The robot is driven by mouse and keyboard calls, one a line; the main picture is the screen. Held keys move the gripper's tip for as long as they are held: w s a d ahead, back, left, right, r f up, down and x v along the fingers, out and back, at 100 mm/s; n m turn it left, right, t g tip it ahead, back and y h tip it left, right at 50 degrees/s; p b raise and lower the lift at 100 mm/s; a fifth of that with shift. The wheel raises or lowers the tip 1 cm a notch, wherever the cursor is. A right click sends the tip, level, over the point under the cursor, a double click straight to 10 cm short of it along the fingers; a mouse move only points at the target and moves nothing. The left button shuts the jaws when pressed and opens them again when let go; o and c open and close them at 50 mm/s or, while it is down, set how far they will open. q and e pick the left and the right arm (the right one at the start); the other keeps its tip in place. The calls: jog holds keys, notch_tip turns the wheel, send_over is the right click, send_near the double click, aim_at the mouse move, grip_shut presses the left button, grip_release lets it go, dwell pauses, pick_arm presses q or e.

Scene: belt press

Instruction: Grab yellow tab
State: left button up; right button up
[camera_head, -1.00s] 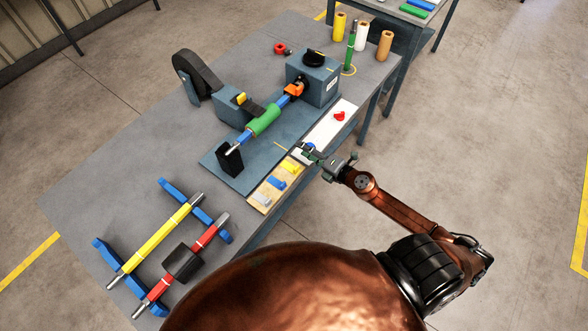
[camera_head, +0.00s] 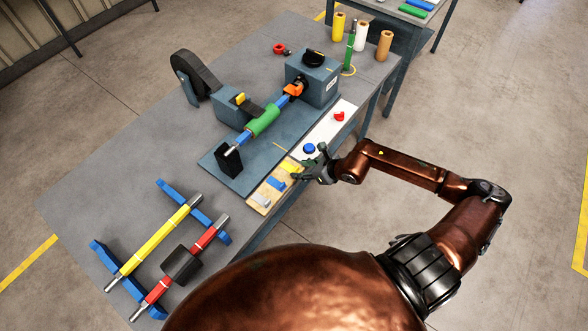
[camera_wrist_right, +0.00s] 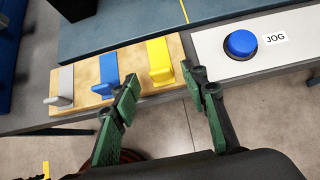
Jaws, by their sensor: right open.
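The yellow tab (camera_head: 288,168) stands on a tan wooden board at the table's front edge. A blue tab (camera_wrist_right: 111,72) and a grey tab (camera_wrist_right: 62,86) stand left of the yellow one. My left gripper is not in view.
A white panel (camera_wrist_right: 210,45) with a blue JOG button (camera_wrist_right: 241,44) lies right of the board. A red knob (camera_head: 339,116) is farther along it. The belt press with a green roller (camera_head: 263,121) stands behind. Floor in front of the table is clear.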

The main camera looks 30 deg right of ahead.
jog(key=x, duration=0.3)
jog(key=shift+w, duration=0.25)
jog(key=c, duration=0.9)
